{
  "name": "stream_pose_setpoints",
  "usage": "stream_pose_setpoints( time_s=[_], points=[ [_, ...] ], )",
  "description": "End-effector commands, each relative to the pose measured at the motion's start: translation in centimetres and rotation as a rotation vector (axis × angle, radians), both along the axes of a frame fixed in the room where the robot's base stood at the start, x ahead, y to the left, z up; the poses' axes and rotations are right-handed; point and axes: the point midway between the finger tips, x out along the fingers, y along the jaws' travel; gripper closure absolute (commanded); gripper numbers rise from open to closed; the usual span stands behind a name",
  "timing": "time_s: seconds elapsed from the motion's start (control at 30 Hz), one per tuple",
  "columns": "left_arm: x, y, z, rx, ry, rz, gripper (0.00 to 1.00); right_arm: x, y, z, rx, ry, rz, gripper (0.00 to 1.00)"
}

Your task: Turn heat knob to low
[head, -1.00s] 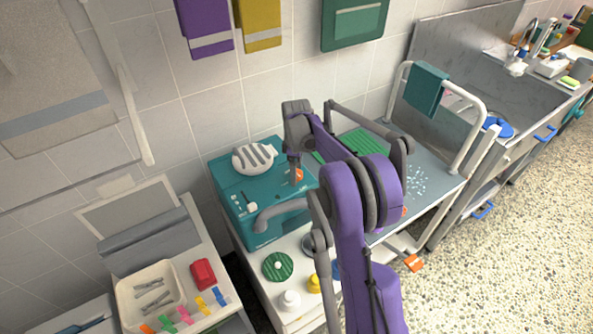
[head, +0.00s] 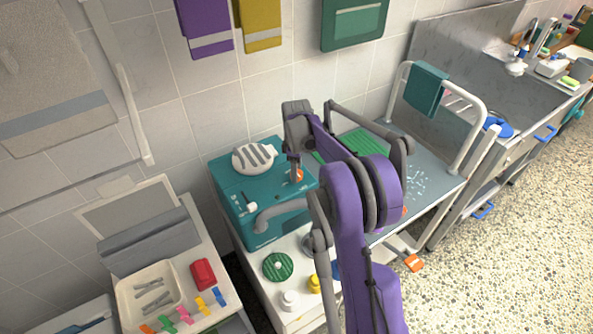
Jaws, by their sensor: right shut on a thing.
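The heat knob (head: 299,176) is a small orange knob on top of a teal machine (head: 235,192). My right gripper (head: 295,174) reaches down to it from above and is shut on it. The finger partly covers the knob, so its pointer and setting cannot be read. A white slider or switch (head: 251,206) sits on the same top, nearer the left front. My left gripper is not in view.
A white cart below holds a green striped disc (head: 278,266) and bottles. A tray (head: 127,301) with clips stands at left.

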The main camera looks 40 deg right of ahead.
Motion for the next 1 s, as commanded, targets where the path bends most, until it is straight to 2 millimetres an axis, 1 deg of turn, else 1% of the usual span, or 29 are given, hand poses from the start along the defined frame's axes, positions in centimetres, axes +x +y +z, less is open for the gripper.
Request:
stream_pose_setpoints(
  time_s=[0.17, 0.37, 1.0],
  points=[
    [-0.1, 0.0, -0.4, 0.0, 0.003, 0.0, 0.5, 0.0, 0.0, -0.1, 0.0, 0.0, -0.068, 1.0],
    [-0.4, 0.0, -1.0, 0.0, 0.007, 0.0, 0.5, 0.0, 0.0, -0.1, -0.001, 0.0, -0.214, 1.0],
    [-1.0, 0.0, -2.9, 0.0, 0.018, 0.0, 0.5, 0.0, 0.0, 0.0, -0.001, 0.0, -0.82, 1.0]
  ],
)
